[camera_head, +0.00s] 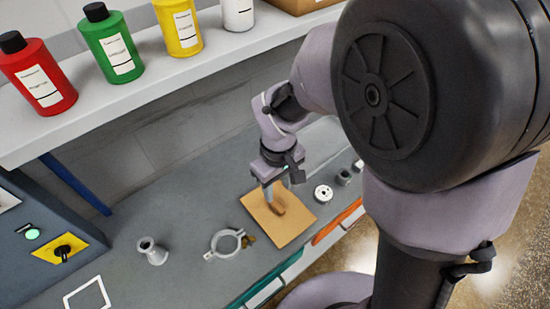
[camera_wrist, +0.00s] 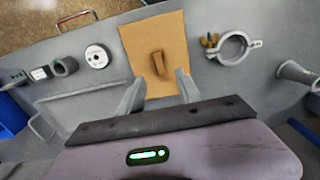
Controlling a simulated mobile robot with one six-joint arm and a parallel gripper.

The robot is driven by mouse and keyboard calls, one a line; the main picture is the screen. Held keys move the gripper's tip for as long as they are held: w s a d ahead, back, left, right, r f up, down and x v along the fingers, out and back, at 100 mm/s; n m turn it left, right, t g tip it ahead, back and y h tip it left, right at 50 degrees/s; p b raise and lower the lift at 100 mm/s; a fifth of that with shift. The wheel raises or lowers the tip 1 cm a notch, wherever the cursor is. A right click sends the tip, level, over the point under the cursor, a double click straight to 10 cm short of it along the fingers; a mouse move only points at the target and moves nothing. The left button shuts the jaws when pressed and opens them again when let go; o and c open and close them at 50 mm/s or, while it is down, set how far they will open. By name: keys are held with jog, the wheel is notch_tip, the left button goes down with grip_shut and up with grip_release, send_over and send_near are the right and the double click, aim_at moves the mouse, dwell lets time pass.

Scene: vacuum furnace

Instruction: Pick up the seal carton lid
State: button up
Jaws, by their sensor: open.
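The seal carton lid (camera_head: 289,230) looks like a flat tan cardboard square on the grey bench, with a small brown raised tab at its middle. In the wrist view the lid (camera_wrist: 138,42) lies ahead of my gripper, and the tab (camera_wrist: 158,63) stands between the lines of the two fingers. My gripper (camera_wrist: 160,85) is open and empty, its fingertips near the lid's close edge in that view. In the head view my gripper (camera_head: 270,188) is over the lid, and its fingers partly hide the tab. I cannot tell the exact height between fingertips and tab.
A ring clamp (camera_head: 226,244) and a flanged fitting (camera_head: 151,251) stand left of the lid. A white disc (camera_head: 323,193) and small cylinders lie to the right. A shelf (camera_head: 160,85) with several bottles overhangs the back. A control box (camera_head: 40,235) stands at the left.

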aim_at(278, 205)
notch_tip(278, 205, down, 9)
jog(key=b, duration=0.4)
jog(key=shift+w, duration=0.1)
jog(key=shift+r, duration=0.15)
jog(key=shift+c, duration=0.4)
grip_shut()
